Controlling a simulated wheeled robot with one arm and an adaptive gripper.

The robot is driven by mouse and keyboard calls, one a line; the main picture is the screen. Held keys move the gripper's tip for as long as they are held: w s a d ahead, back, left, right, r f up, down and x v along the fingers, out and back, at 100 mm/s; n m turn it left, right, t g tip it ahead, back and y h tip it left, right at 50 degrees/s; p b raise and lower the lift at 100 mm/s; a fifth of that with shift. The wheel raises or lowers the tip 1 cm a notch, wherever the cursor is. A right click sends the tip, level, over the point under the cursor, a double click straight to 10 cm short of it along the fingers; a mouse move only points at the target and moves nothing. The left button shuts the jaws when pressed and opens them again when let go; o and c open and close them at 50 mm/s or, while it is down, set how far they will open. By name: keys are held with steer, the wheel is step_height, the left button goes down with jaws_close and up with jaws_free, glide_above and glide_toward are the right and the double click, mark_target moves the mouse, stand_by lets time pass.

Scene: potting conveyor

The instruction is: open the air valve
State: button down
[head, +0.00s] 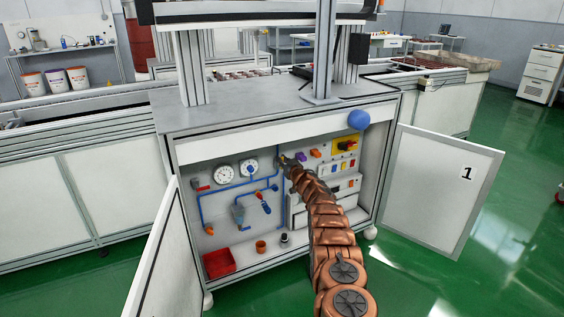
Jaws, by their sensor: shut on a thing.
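My gripper (283,161) reaches into the open cabinet, at the upper right of the blue air piping (240,185) on the back panel. It is shut on a small part beside the upright blue pipe, apparently the air valve. The fingers and wrist hide most of that part, so its handle angle cannot be told. A round white pressure gauge (224,174) sits to the left on the piping. A red-handled fitting (201,187) is at the left.
The left door (165,255) and right door (440,190) stand open on either side. A red bin (219,262) and an orange cup (261,246) stand on the cabinet floor. A yellow-backed switch (346,145) is on the right.

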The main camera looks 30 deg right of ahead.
steer(key=shift+f, duration=0.1)
steer(key=c, duration=1.1)
jaws_free()
steer(key=shift+c, duration=0.2)
steer(key=shift+s, duration=0.25)
steer(key=s+a, duration=0.1)
steer(key=s, duration=1)
steer(key=shift+s, duration=0.25)
